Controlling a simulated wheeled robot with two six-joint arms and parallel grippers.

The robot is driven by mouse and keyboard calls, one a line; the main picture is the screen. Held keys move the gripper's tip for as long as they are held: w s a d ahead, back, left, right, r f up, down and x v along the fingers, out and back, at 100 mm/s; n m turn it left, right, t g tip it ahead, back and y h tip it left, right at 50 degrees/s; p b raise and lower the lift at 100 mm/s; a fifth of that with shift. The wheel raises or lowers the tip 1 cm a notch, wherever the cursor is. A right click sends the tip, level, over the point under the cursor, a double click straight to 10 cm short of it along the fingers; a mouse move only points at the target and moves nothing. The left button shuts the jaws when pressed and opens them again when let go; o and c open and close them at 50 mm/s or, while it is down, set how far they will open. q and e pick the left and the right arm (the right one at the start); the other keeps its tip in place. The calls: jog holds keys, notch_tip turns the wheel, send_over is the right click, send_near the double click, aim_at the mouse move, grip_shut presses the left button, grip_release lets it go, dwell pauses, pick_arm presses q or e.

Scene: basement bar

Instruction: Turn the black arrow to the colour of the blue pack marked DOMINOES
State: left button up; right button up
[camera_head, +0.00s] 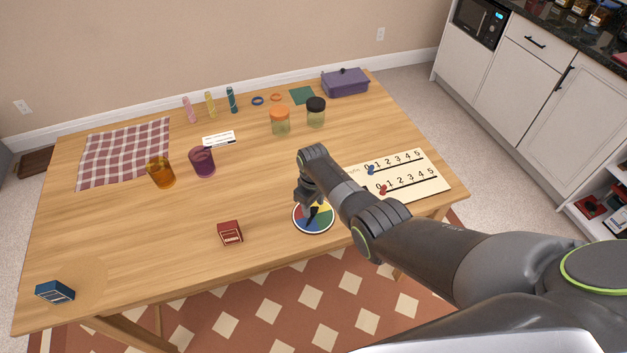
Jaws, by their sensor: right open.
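A round spinner board (325,224) with coloured sectors lies near the table's front edge, right of centre. Blue, yellow, green and red show on it. Its black arrow (312,215) is partly hidden by my right gripper (309,204), and I cannot tell its exact direction. The gripper points down right over the board, open; whether it touches the arrow is unclear. A blue pack (55,292) lies at the table's front left corner; its lettering is too small to read. A red pack (230,233) sits left of the board. My left gripper is out of view.
A white score board (430,182) with blue and red pegs lies right of my right arm. An amber cup (161,172), a purple cup (203,161) and two jars stand farther back. The wooden table (130,240) is clear between the two packs.

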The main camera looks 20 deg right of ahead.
notch_tip(320, 180, up, 7)
jog(key=shift+f+p, duration=0.1)
jog(key=shift+p, duration=0.6)
notch_tip(320, 180, up, 10)
jog(key=f, duration=0.1)
send_over(313, 209)
jog(key=shift+d+r+b, duration=0.1)
jog(key=shift+r+b, duration=0.15)
jog(key=shift+b, duration=0.05)
